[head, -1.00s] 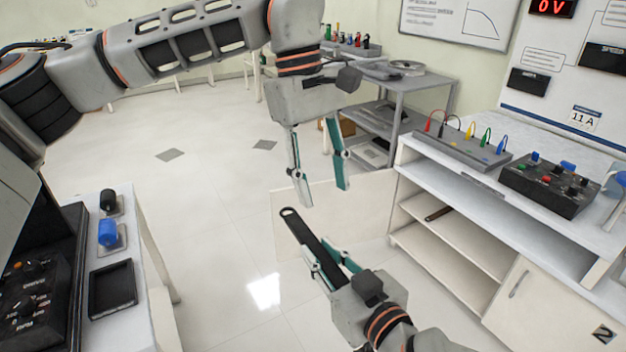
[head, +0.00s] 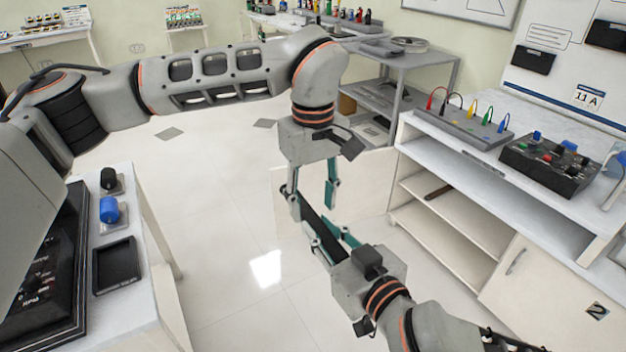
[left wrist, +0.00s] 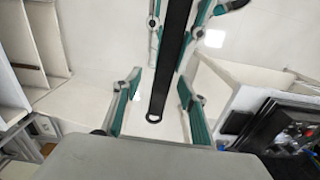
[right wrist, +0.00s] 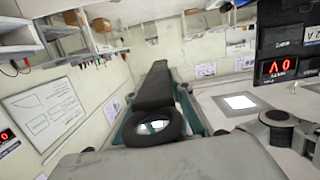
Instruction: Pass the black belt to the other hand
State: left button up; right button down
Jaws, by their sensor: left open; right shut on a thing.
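The black belt (head: 318,222) is a long, straight dark strip held by my right gripper (head: 328,232). In the left wrist view the belt (left wrist: 172,65) runs down the middle, and its holed end lies between the open fingers of my left gripper (left wrist: 159,78), apart from both. My left gripper (head: 314,197) points down from above in the head view, its fingers on either side of the belt's far part. In the right wrist view the belt (right wrist: 154,88) reaches away between the right fingers, with a ring-shaped end (right wrist: 153,127) close to the camera.
A white bench with shelves (head: 440,190) stands at the right, carrying a grey terminal box (head: 463,122) and a black control box (head: 548,163). A grey cart (head: 400,75) is behind. A white side table (head: 135,285) is at the left. The floor between is clear.

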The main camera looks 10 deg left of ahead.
pick_arm(q)
jog(key=shift+f, duration=1.05)
grip_shut()
pick_arm(e)
jog(key=c, duration=1.7)
grip_release()
jog(key=shift+s, duration=0.1)
